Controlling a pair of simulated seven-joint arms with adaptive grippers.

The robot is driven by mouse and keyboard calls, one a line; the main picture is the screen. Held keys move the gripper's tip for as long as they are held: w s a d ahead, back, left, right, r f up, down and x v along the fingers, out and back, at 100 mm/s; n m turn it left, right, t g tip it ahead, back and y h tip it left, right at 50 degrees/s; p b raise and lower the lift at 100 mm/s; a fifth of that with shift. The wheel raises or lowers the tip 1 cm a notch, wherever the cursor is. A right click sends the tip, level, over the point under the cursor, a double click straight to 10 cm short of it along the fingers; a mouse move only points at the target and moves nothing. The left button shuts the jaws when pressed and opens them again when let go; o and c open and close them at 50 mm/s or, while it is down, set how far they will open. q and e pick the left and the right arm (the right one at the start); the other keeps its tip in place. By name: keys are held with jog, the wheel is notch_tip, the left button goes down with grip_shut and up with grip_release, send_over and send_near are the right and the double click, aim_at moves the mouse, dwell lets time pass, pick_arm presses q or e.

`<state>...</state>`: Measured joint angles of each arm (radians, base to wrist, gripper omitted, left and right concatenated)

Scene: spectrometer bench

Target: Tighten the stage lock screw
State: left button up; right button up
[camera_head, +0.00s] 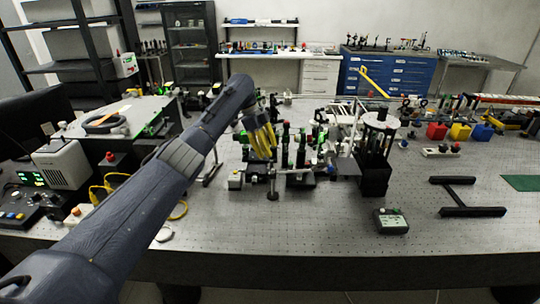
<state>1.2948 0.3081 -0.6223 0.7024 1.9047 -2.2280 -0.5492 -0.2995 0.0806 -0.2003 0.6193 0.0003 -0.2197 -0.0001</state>
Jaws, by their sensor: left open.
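My left arm reaches in from the lower left, and its open left gripper (263,150) points down with yellow fingers. It is at the left side of a cluster of optical stages and posts (302,172) on the perforated bench top (300,232). Nothing shows between the fingers. A low black and grey stage part (237,181) sits just below and left of the fingers. The stage lock screw is too small to tell apart from the other small knobs. My arm hides part of the bench behind it. My right gripper is not in view.
A tall black cylindrical frame (375,165) stands right of the stages. A white instrument (64,163) and yellow cable (179,211) are at left. The front middle bench is clear.

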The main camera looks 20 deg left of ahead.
pick_arm(q)
jog(key=v, duration=0.9)
jog(key=shift+r, duration=0.1)
